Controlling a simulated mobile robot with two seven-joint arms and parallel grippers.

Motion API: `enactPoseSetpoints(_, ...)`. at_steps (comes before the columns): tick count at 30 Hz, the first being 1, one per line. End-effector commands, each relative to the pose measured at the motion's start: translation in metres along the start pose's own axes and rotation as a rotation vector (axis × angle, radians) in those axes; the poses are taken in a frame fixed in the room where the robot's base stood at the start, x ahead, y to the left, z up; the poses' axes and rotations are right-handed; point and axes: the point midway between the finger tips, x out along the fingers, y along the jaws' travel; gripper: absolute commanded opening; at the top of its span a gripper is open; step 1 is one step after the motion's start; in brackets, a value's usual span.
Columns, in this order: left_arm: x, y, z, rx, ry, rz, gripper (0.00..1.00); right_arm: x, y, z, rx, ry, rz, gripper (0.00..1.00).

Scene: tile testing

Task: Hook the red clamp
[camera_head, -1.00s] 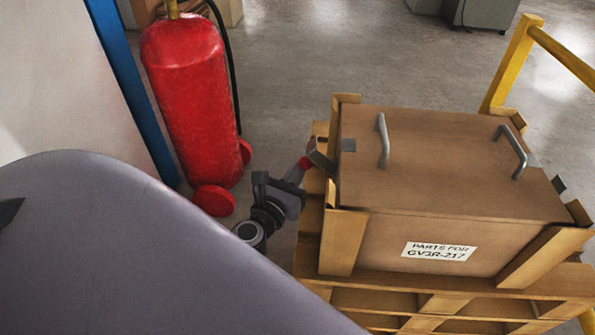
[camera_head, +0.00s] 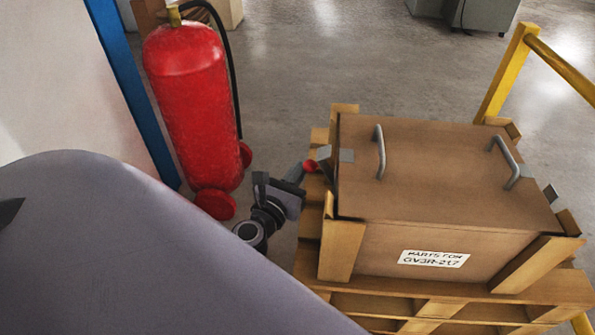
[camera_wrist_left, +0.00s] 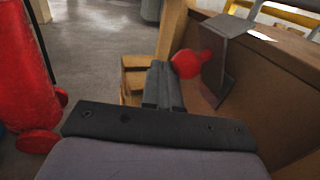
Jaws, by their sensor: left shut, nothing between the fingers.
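The red clamp (camera_head: 310,166) is a small red knob or handle at the left side of a brown crate (camera_head: 440,175), next to a grey metal plate (camera_head: 323,153). In the left wrist view the red clamp (camera_wrist_left: 187,64) shows as a round red end beside a grey metal bracket (camera_wrist_left: 222,62) on the crate wall. My left gripper (camera_head: 297,172) is shut and empty, its fingertips close to the red part. In the wrist view its fingers (camera_wrist_left: 163,82) point just left of the red end; I cannot tell whether they touch. My right gripper is not in view.
The crate stands on a wooden pallet (camera_head: 390,306) and has two grey handles on its lid. A red fire extinguisher (camera_head: 190,110) stands at the left by a blue post (camera_head: 135,95). A yellow rail (camera_head: 505,75) is at the right. Open floor lies behind.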

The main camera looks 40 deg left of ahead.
Motion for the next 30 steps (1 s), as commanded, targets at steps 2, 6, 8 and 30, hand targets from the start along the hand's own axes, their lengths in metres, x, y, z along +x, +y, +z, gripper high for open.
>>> enactPoseSetpoints(2,0.001,-0.001,0.004,-0.001,-0.001,0.0,0.0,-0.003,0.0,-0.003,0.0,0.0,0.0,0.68)
enactPoseSetpoints(6,0.001,-0.003,0.011,-0.001,-0.001,0.0,0.0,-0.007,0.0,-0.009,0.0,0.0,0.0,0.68)
enactPoseSetpoints(8,0.002,-0.004,0.014,-0.001,-0.001,0.0,0.0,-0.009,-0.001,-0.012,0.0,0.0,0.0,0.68)
enactPoseSetpoints(30,-0.024,0.007,0.03,0.002,0.002,0.001,0.0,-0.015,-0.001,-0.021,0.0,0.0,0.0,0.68)
